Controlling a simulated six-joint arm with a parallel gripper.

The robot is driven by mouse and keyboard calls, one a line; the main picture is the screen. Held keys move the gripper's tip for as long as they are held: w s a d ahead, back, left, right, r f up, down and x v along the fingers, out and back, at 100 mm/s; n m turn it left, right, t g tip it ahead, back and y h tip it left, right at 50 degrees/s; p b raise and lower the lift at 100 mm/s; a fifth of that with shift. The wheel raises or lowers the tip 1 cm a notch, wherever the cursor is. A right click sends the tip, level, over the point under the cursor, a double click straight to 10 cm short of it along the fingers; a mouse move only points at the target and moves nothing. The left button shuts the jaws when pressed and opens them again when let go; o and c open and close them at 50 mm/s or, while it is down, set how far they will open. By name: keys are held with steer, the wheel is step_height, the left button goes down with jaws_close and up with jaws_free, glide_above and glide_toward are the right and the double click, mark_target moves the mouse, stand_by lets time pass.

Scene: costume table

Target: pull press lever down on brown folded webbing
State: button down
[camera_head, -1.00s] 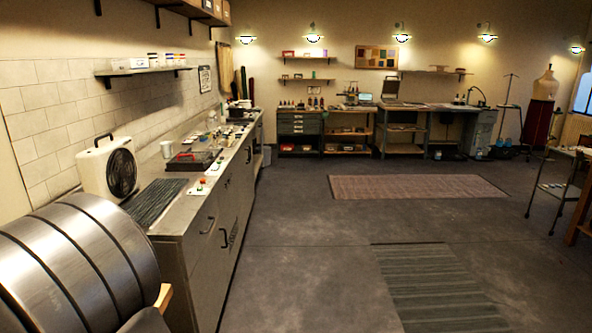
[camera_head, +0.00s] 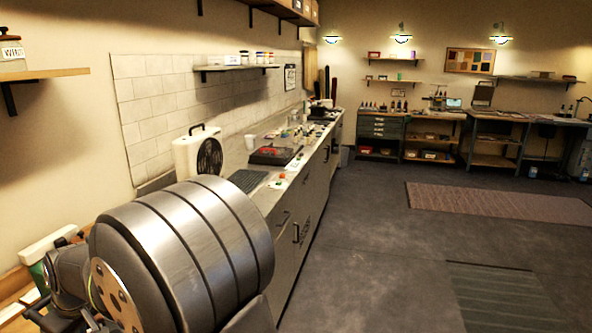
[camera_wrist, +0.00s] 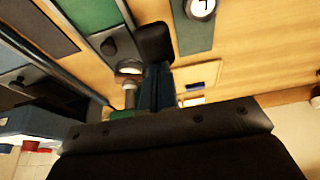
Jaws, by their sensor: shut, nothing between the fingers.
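My gripper (camera_wrist: 155,45) shows in the wrist view as a dark narrow shape reaching up from the wide black wrist part. Its fingers are shut, with nothing held. It is over or near a light wooden surface (camera_wrist: 255,50) with green and grey flat pieces. I cannot pick out the press lever for certain. I cannot make out the brown folded webbing in either view. In the head view, my steel arm link covers much of the lower left.
A round white dial (camera_wrist: 200,8) sits on a grey-green strip in the wrist view. In the head view, a green and white object (camera_head: 47,247) stands at the left edge, partly behind my arm. A long counter (camera_head: 290,215) runs along the left wall.

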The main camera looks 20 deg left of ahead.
step_height(320, 180, up, 12)
stand_by(0.9)
steer(key=shift+r, duration=0.1)
step_height(320, 180, down, 4)
steer(key=shift+f, duration=0.1)
stand_by(0.4)
stand_by(0.4)
